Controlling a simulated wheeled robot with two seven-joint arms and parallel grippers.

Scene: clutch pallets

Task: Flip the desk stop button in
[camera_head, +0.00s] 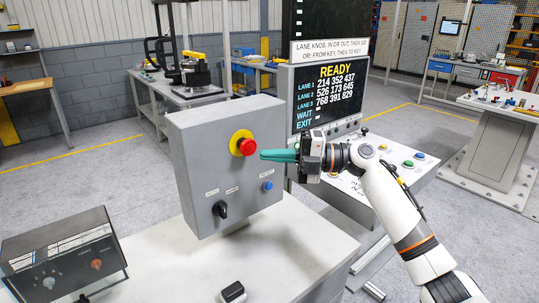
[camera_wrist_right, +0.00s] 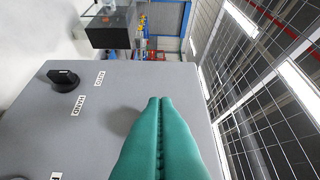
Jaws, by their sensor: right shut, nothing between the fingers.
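The stop button is a red mushroom head (camera_head: 247,146) on a yellow ring, on the front of a grey control box (camera_head: 200,160) standing on a pale desk. My right gripper (camera_head: 264,155) has teal fingers that are shut and empty. In the head view its tips are just right of and slightly below the red head; I cannot tell whether they touch it. In the right wrist view the shut fingertips (camera_wrist_right: 160,100) lie over the grey box face and the button does not show. My left gripper is not in view.
The box also carries a black selector knob (camera_head: 220,209) and a blue button (camera_head: 268,186). A display (camera_head: 328,95) reads READY behind my right gripper, above a panel with coloured buttons. A dark switch box (camera_head: 65,255) and a small black-and-white block (camera_head: 233,292) are at the front.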

